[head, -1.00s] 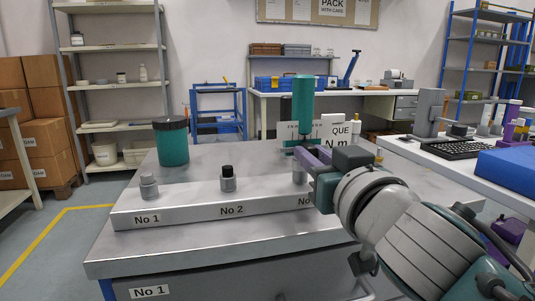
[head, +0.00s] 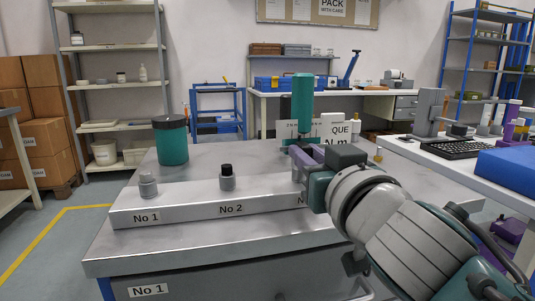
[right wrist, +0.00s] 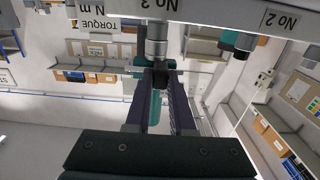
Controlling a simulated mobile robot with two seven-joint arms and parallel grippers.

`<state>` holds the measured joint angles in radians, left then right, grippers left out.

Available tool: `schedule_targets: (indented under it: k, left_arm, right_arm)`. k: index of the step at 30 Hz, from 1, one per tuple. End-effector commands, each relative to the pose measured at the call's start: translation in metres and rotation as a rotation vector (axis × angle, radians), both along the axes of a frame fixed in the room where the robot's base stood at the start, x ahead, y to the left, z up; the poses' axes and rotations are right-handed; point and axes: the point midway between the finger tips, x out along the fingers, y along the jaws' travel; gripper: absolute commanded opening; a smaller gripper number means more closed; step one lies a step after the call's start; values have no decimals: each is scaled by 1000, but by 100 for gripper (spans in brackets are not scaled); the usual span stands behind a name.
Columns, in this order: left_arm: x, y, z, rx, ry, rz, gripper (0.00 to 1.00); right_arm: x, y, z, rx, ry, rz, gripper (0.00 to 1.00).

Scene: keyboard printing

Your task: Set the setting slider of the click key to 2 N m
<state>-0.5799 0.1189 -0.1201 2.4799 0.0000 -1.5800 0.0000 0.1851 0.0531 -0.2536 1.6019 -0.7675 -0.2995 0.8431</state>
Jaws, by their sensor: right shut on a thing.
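The tall teal handle (head: 302,97), which looks like the click key, stands upright at the back of the bench. A white torque sign marked N m (head: 341,132) stands beside it, with a marked scale plate (head: 298,129) partly behind the handle. I cannot read the slider's setting. My right gripper (head: 299,163) is at the right end of the numbered rail. In the right wrist view, which is upside down, its purple fingers (right wrist: 160,84) are shut on the dark end (right wrist: 160,67) of the grey No 3 post (right wrist: 157,40). My left gripper is out of view.
The numbered rail (head: 180,213) also carries the No 1 post (head: 148,186) and the black-topped No 2 post (head: 227,178). A teal jar with a dark lid (head: 171,141) stands behind it. The bench front left is clear. A keyboard (head: 451,148) lies on the right table.

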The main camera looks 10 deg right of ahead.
Motion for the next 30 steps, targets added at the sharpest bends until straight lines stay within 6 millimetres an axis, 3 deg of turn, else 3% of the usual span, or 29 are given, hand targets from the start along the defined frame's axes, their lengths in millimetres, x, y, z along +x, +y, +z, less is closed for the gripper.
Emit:
schedule_targets:
  k: [3, 12, 13, 20, 30]
  left_arm:
    - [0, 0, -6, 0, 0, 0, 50]
    - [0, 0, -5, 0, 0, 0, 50]
    - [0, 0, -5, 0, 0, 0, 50]
    - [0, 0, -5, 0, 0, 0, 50]
    - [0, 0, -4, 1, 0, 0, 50]
  right_arm:
    - [-1, 14, -1, 5, -2, 2, 0]
    - [-1, 17, 0, 2, -2, 5, 0]
    - [-1, 17, 0, 2, -2, 5, 25]
    - [-1, 16, 0, 2, -1, 3, 51]
    - [-5, 15, 0, 1, 0, 1, 52]
